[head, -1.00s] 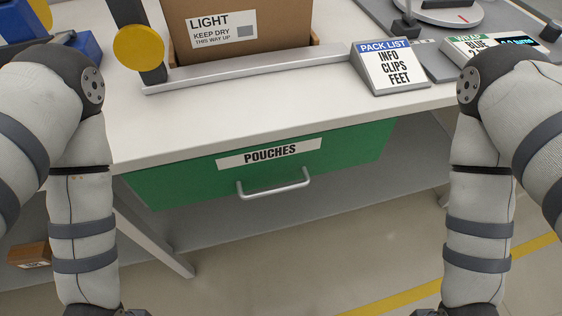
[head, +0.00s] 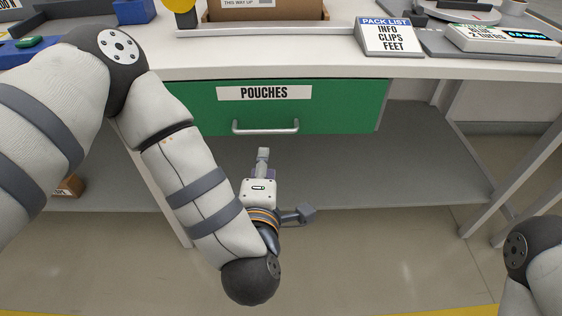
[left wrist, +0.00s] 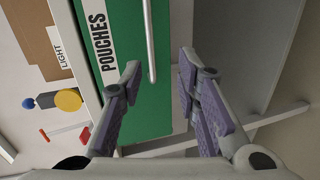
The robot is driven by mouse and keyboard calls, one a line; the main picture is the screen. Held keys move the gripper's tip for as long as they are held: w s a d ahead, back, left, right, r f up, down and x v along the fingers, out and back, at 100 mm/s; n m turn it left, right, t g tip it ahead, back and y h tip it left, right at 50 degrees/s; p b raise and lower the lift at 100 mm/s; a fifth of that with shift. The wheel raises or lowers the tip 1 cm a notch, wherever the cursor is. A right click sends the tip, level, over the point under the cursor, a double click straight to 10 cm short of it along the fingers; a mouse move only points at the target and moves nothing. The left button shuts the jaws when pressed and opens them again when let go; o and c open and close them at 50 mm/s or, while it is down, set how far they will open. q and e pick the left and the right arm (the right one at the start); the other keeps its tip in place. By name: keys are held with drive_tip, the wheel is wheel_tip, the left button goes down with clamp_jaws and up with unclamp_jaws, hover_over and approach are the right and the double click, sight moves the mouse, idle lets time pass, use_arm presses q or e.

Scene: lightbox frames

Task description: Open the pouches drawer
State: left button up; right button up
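The green pouches drawer (head: 345,105) is shut under the white tabletop, with a white POUCHES label. It also shows in the left wrist view (left wrist: 120,45), turned on its side. Its silver bar handle (head: 265,127) runs across the lower front; in the left wrist view the handle (left wrist: 150,45) appears as a bar ahead of the gap between the fingers. My left gripper (head: 264,156) is just below and in front of the handle, apart from it. In the left wrist view its purple-padded fingers (left wrist: 160,68) are open and empty. My right gripper is out of view.
The white tabletop (head: 300,70) overhangs the drawer and holds a brown box (head: 265,8) and a pack list sign (head: 388,38). A grey lower shelf (head: 400,170) lies below. A table leg (head: 485,205) stands at right. The space before the drawer is clear.

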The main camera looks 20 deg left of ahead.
sight(264, 132)
use_arm(q)
drive_tip(key=shift+n+y, duration=0.3)
drive_tip(key=shift+n, duration=0.1)
drive_tip(key=x, duration=0.4)
drive_tip(key=r+x, duration=0.1)
drive_tip(key=x, duration=0.3)
drive_tip(key=b+x, duration=0.1)
drive_tip(key=x, duration=0.3)
drive_tip(key=shift+w+a+r, duration=0.1)
drive_tip(key=shift+w+a, duration=0.1)
drive_tip(key=shift+w, duration=0.15)
clamp_jaws()
